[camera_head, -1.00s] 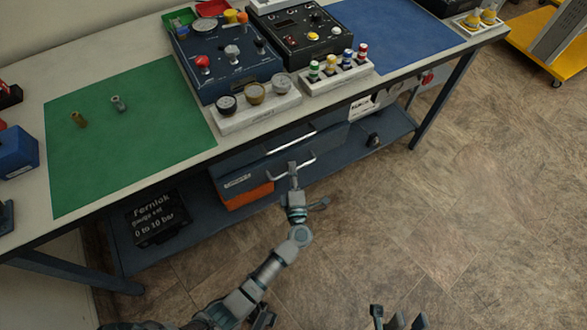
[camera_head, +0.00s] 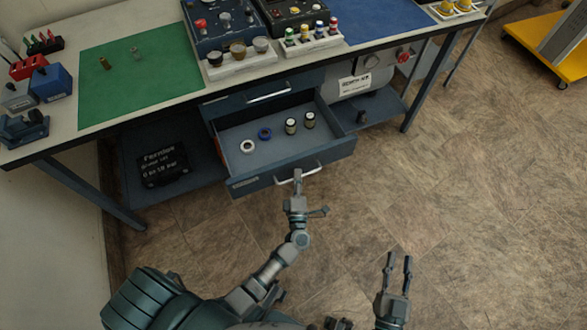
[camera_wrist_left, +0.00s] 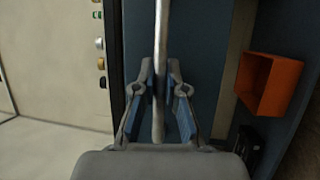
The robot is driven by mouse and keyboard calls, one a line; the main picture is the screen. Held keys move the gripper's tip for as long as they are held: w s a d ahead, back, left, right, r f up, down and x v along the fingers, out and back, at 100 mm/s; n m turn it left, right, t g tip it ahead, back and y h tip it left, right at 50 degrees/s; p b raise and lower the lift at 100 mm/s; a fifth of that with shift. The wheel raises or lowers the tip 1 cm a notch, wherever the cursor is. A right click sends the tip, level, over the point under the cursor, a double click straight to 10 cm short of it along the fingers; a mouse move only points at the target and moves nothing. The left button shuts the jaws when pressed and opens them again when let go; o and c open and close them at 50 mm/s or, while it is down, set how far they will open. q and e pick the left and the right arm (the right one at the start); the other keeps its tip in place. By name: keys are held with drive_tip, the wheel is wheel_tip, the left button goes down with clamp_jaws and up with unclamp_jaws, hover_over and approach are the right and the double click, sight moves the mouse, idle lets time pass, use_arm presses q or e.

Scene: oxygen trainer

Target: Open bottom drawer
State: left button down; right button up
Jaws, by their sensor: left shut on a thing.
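The lower drawer (camera_head: 222,150) under the bench is pulled well out, its inside showing from above. Its bar handle (camera_head: 313,171) is on the front panel. My left gripper (camera_head: 297,174) is shut on this handle; in the left wrist view the handle (camera_wrist_left: 161,50) runs between the two fingers (camera_wrist_left: 160,98). Inside the drawer are a white ring (camera_head: 247,147), a blue ring (camera_head: 265,134) and two small dark containers with pale tops (camera_head: 291,126) (camera_head: 310,120). The upper drawer (camera_head: 262,97) is closed. My right gripper (camera_head: 400,260) is open and empty over the floor.
The bench top (camera_head: 75,140) carries a green mat (camera_head: 140,80) and trainer panels. A black case (camera_head: 163,165) lies on the lower shelf, left of the drawer. An orange bin (camera_wrist_left: 268,84) shows in the left wrist view. Floor (camera_head: 470,190) on the right is clear.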

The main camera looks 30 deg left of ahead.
use_arm(q)
drive_tip(key=d, duration=0.1)
drive_tip(key=s, duration=0.1)
drive_tip(key=s+d, duration=0.1)
drive_tip(key=shift+s+d+f, duration=0.1)
drive_tip(key=shift+d+f, duration=0.15)
drive_tip(key=shift+d, duration=0.1)
use_arm(e)
drive_tip(key=shift+d+f+g, duration=0.35)
drive_tip(key=shift+f+g, duration=0.05)
drive_tip(key=shift+f, duration=0.2)
use_arm(q)
drive_tip(key=c, duration=1.2)
unclamp_jaws()
use_arm(e)
drive_tip(key=shift+w, duration=0.1)
use_arm(q)
drive_tip(key=shift+r, duration=0.1)
use_arm(e)
drive_tip(key=shift+a+r, duration=0.1)
use_arm(q)
drive_tip(key=v, duration=1.2)
